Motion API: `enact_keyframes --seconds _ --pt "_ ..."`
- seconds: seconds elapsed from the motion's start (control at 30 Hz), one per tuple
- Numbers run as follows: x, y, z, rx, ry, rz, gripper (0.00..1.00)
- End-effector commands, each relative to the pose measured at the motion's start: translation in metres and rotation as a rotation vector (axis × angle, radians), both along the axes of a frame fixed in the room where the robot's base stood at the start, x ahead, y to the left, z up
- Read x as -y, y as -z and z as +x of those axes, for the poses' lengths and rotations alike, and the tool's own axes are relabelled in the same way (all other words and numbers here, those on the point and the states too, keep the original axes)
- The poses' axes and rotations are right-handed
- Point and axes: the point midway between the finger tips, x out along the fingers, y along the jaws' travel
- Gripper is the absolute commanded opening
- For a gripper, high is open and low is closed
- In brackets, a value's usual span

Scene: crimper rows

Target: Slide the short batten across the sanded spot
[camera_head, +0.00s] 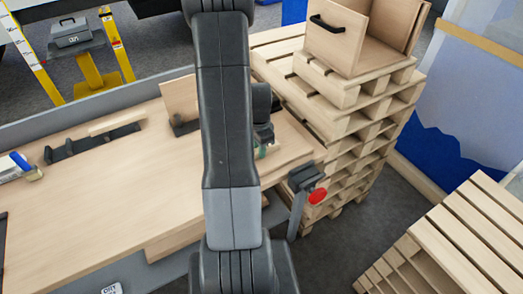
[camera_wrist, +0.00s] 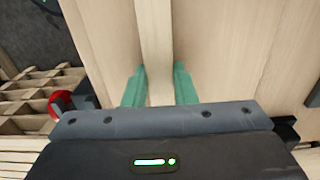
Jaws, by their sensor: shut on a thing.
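My gripper (camera_wrist: 159,88) is shut on a pale wooden batten (camera_wrist: 155,40), with a green finger on each side of it in the wrist view. The batten runs away from my gripper, over a pale wooden surface (camera_wrist: 220,50). I cannot tell whether it touches that surface. In the head view my arm hides the batten and most of my gripper; only a bit of green finger (camera_head: 261,152) shows. I cannot make out a sanded spot in either view.
The bench top (camera_head: 110,210) is mostly clear at left. A black rack (camera_head: 90,143) holds a pale strip (camera_head: 117,127). A board (camera_head: 180,98) stands behind my arm. A clamp with a red knob (camera_head: 318,196) sits at the right edge. Stacked pallets (camera_head: 345,135) carry an open wooden box (camera_head: 338,37).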

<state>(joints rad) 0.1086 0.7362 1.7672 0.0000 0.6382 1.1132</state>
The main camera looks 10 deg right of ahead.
Motion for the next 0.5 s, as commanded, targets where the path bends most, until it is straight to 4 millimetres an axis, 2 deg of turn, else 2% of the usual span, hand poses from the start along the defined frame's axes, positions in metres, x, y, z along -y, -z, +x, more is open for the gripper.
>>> enact_keyframes --seconds 0.5 --pt "-0.009 0.000 0.025 0.001 0.000 0.000 0.02"
